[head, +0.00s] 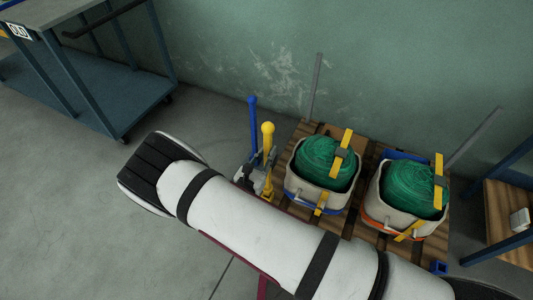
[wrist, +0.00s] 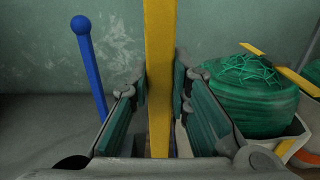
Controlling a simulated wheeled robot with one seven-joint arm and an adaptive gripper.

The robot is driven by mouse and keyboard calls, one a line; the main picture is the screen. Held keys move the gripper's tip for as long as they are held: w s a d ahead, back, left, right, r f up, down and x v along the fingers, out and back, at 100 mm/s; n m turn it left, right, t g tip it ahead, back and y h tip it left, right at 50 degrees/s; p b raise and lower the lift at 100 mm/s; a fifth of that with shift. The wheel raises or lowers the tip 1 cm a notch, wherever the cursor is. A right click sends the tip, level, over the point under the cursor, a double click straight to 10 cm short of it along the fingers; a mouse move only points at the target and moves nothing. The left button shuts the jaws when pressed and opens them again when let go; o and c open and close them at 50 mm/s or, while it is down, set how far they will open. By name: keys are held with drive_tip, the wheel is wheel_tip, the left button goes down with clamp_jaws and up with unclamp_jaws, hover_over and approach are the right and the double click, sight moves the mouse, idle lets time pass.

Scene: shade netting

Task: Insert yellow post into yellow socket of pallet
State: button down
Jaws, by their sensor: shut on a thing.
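The yellow post (head: 268,138), with a ball top, stands roughly upright at the pallet's left corner. My gripper (head: 262,165) is shut on it. In the wrist view the yellow post (wrist: 160,70) runs vertically between the green-padded fingers of my gripper (wrist: 160,90). The wooden pallet (head: 372,158) lies to the right. Yellow also shows just below my gripper in the head view; I cannot tell if it is the post's lower end or the yellow socket. The post's foot is hidden in the wrist view, so its seating cannot be told.
A blue post (head: 252,112) with a round knob stands just left of the yellow one. Two pale bins (head: 305,190) (head: 377,212) of green netting sit on the pallet. Grey posts (head: 315,85) (head: 474,137) rise behind. A blue socket (head: 438,267) shows front right.

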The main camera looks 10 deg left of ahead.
drive_tip(key=shift+f+b, duration=0.8)
drive_tip(key=shift+f, duration=0.25)
idle(1.1)
drive_tip(key=shift+f, duration=0.35)
drive_tip(key=shift+f+b, duration=0.75)
drive_tip(key=shift+b, duration=0.1)
drive_tip(key=shift+f, duration=0.35)
drive_tip(key=shift+f+b, duration=0.1)
drive_tip(key=shift+b, duration=0.25)
drive_tip(key=c, duration=1.4)
unclamp_jaws()
drive_tip(key=shift+s, duration=0.1)
drive_tip(key=v, duration=1.1)
drive_tip(key=shift+s+a, duration=0.1)
drive_tip(key=shift+s, duration=0.3)
